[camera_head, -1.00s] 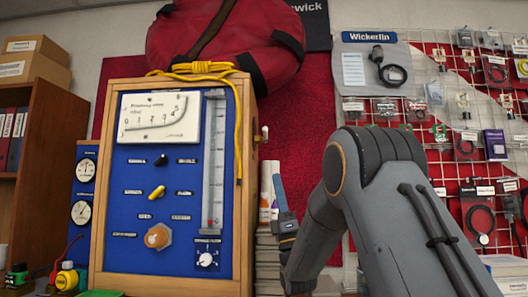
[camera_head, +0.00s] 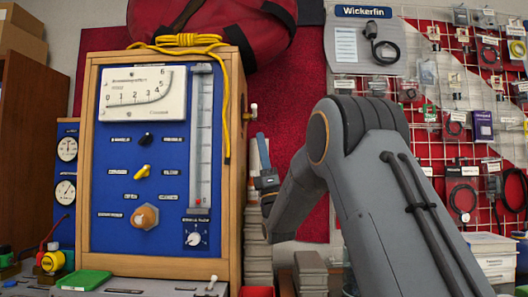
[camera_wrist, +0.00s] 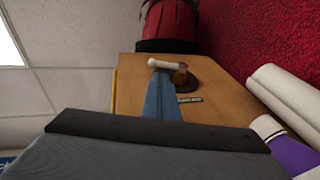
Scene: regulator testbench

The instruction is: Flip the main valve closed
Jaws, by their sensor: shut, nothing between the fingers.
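The testbench is a wooden case (camera_head: 235,180) with a blue front panel. On its right side is a small valve with a white handle (camera_head: 252,111), seen almost edge-on. In the wrist view the white handle (camera_wrist: 180,66) lies roughly crosswise, above a brownish round base (camera_wrist: 184,78) with a small label below. My gripper (camera_head: 261,140) is shut and empty, just below and right of the valve. Its blue fingers (camera_wrist: 155,72) point at the handle's left end in the wrist view. I cannot tell whether they touch it.
A yellow rope (camera_head: 190,40) and a red bag (camera_head: 245,30) lie on top of the case. In the wrist view, white rolls or bottles (camera_wrist: 275,95) stand to the right of the case. A red wall (camera_wrist: 270,35) is behind.

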